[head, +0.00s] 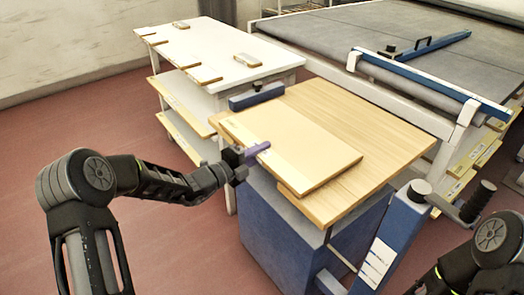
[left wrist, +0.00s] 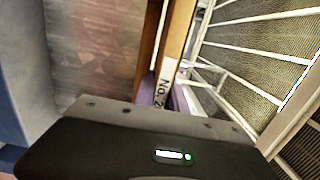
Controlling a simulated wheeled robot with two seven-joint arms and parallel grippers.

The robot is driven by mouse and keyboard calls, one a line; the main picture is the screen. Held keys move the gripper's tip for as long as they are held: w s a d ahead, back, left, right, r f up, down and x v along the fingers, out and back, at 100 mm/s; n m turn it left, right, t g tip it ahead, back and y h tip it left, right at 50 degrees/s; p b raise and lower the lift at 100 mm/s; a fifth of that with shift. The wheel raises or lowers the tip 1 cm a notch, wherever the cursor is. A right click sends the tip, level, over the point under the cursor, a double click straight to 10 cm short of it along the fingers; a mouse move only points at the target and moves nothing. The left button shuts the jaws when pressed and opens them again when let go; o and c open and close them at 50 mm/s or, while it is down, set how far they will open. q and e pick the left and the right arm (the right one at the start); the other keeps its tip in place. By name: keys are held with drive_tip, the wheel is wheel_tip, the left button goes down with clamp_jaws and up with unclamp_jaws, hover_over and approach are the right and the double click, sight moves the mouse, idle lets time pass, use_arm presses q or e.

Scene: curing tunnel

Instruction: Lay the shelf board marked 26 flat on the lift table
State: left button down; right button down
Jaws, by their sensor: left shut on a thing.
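The pale tan shelf board (head: 295,150) is roughly level over the wooden top of the lift table (head: 385,130), its left end reaching past the top's edge. Whether it rests fully on the top or is slightly raised, I cannot tell. My left gripper (head: 255,152), with purple fingers, is shut on the board's near-left edge. In the left wrist view the board (left wrist: 177,40) shows edge-on with a label reading "No. 2"; the rest of the number is hidden by the gripper.
A white shelf rack (head: 215,50) with several boards stands behind on the left. A large grey-topped table with a blue bar (head: 435,85) is at the back right. A blue post with a crank (head: 400,235) stands beside the lift table. Red floor is clear at left.

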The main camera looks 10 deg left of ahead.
use_arm(q)
drive_tip(key=shift+f, duration=0.35)
idle(0.5)
drive_tip(key=c, duration=1.3)
unclamp_jaws()
drive_tip(key=shift+f, duration=0.1)
drive_tip(key=shift+s+f, duration=0.1)
drive_tip(key=shift+f, duration=0.1)
drive_tip(key=v, duration=0.7)
drive_tip(key=shift+s+a+r, duration=0.15)
drive_tip(key=shift+s+a, duration=0.1)
